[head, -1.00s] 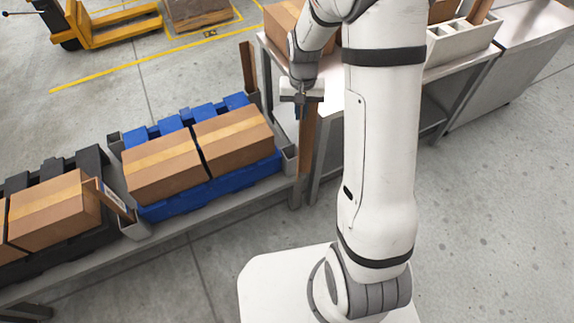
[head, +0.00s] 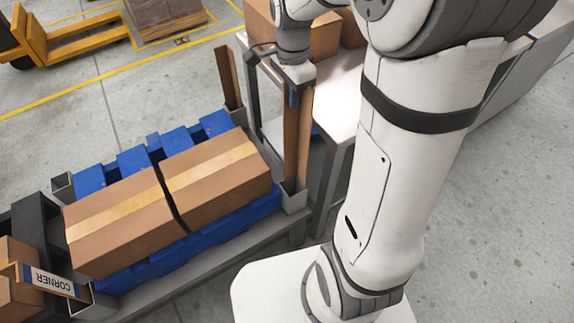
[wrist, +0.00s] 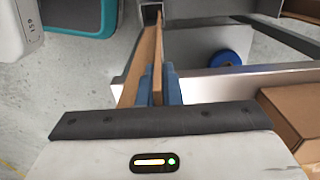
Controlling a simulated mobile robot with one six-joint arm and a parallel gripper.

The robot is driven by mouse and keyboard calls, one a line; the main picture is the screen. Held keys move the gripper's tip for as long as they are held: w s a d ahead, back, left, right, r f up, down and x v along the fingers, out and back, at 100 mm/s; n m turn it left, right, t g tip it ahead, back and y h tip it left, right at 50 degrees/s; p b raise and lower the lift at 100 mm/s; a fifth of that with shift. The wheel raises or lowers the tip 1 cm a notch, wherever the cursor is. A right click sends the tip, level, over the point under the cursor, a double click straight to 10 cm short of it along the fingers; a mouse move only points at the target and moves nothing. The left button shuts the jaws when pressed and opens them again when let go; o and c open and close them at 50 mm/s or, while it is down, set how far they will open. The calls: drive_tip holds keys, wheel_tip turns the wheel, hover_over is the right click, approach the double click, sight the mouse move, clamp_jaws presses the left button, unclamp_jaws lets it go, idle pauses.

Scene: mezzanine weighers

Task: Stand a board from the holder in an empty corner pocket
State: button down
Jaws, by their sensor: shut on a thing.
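My gripper (head: 294,88) is shut on a tall brown board (head: 298,135), gripped near its top. The board hangs upright, its lower end at the near right corner pocket (head: 294,198) of the blue pallet (head: 108,282). I cannot tell whether the end sits inside the pocket. The wrist view shows the board (wrist: 157,60) between the blue fingers (wrist: 159,92). Another board (head: 228,80) stands at the far right corner. The far left pocket (head: 61,187) looks empty. A tilted piece labelled CORNER (head: 52,281) is by the near left pocket (head: 98,302).
A metal table (head: 340,100) with cartons (head: 325,38) stands just right of the held board. A yellow pallet truck (head: 75,35) is at the back; open floor lies between.

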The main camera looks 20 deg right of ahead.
sight(296, 144)
wheel_tip(296, 144, down, 16)
drive_tip(key=b, duration=0.2)
drive_tip(key=shift+a+r+b, duration=0.2)
drive_tip(key=shift+r+b, duration=0.05)
drive_tip(key=shift+b, duration=0.05)
drive_tip(key=c, duration=2.1)
unclamp_jaws()
drive_tip(key=shift+f, duration=0.25)
drive_tip(key=o, duration=0.5)
drive_tip(key=shift+r, duration=0.1)
